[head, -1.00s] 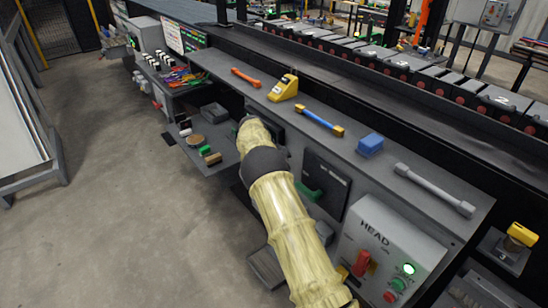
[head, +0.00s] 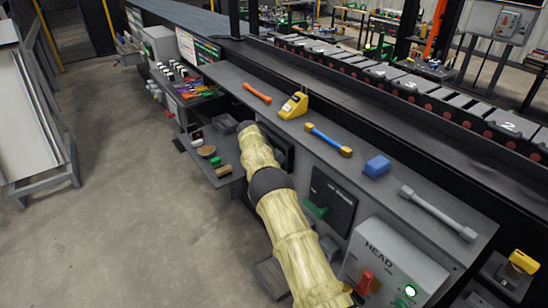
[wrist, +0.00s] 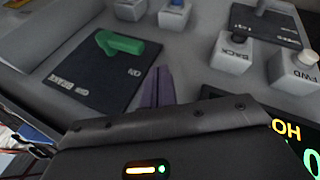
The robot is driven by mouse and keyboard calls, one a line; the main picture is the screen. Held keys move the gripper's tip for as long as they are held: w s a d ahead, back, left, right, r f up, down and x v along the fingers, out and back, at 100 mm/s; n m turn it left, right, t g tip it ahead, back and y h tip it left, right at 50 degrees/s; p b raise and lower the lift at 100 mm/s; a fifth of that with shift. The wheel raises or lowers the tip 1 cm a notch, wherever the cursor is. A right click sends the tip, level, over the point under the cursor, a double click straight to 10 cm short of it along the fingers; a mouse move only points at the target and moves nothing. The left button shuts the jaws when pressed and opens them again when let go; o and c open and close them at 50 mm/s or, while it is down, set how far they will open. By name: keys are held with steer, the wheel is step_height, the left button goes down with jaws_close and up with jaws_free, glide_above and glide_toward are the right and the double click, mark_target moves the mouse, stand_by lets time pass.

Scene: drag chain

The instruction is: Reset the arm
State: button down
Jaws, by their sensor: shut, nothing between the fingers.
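My arm, in a yellowish cover with a dark band, reaches forward beside the grey bench (head: 375,190) in the head view. Its far end is close to the bench's front side, and my gripper is hidden there. In the wrist view my gripper (wrist: 157,86) shows as two narrow purple-grey fingers, shut together and empty. The fingertips appear over a grey panel, just right of a dark plate with a green lever (wrist: 125,44). Whether they touch the panel I cannot tell. BACK (wrist: 233,58) and FWD (wrist: 292,72) button boxes are to their right.
An orange tool (head: 257,93), yellow device (head: 294,106), blue-and-yellow tool (head: 328,140), blue block (head: 377,166) and grey bar (head: 438,213) lie on the bench. A HEAD control box (head: 398,262) is at the lower right. Open floor (head: 130,220) lies left.

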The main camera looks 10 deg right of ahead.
steer(key=s+d+r+n+t+y+b, duration=0.1)
steer(key=s+d+r+n+y, duration=0.1)
steer(key=s+r, duration=0.3)
steer(key=s+d+r+n+t+y+b, duration=0.1)
steer(key=s+d+r+n+y, duration=0.1)
steer(key=s, duration=0.5)
steer(key=s+a+n+t+y, duration=0.1)
steer(key=s+a+n, duration=0.1)
steer(key=s, duration=1)
steer(key=s+a+n+t+y+b, duration=0.1)
steer(key=s+a+n, duration=0.1)
steer(key=s, duration=1)
steer(key=shift+s+a+r+n+t, duration=0.15)
steer(key=shift+s+r+n+t, duration=0.15)
steer(key=shift+n, duration=0.4)
